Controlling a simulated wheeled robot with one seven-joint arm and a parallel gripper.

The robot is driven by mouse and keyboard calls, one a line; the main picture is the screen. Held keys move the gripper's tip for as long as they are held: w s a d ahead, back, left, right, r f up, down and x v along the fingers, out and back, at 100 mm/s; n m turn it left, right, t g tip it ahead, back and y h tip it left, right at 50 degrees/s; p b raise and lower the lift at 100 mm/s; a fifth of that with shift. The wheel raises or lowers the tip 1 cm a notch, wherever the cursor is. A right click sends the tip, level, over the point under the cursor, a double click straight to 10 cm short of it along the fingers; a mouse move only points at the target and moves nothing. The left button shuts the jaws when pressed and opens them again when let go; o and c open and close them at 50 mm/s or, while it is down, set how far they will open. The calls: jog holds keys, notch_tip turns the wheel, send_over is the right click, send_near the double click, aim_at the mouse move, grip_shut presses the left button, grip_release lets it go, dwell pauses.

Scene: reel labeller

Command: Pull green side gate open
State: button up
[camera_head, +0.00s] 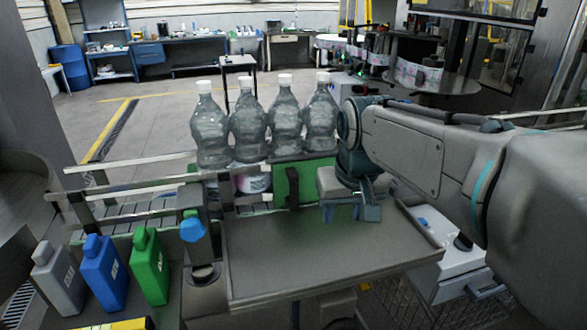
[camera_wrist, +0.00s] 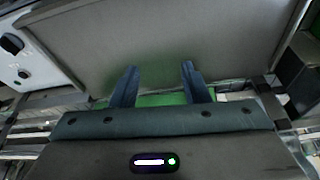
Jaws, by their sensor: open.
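The green side gate (camera_head: 310,180) is an upright green panel at the back edge of the grey tray, below the row of bottles. A dark upright handle (camera_head: 292,188) stands at its left part. My gripper (camera_head: 342,213) is open and empty, pointing down over the back right of the tray, to the right of the handle. My gripper and wrist hide the gate's right part. In the wrist view the two fingers (camera_wrist: 159,72) are spread, with a green strip of the gate (camera_wrist: 160,99) visible between them. The handle cannot be made out there.
Several clear bottles (camera_head: 247,128) with white caps stand behind the gate along the railed conveyor (camera_head: 135,183). Grey, blue (camera_head: 106,272) and green jugs stand at the lower left. The grey tray (camera_head: 320,265) is bare. A white drawer unit (camera_head: 455,262) is at the right.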

jog(key=n, duration=0.1)
send_near(293, 189)
jog(key=s+d+r, duration=0.1)
jog(key=r, duration=0.1)
jog(key=shift+t+y, duration=0.4)
jog(key=p+x, duration=0.2)
jog(key=x, duration=1.1)
jog(key=shift+w+f, duration=0.25)
grip_shut()
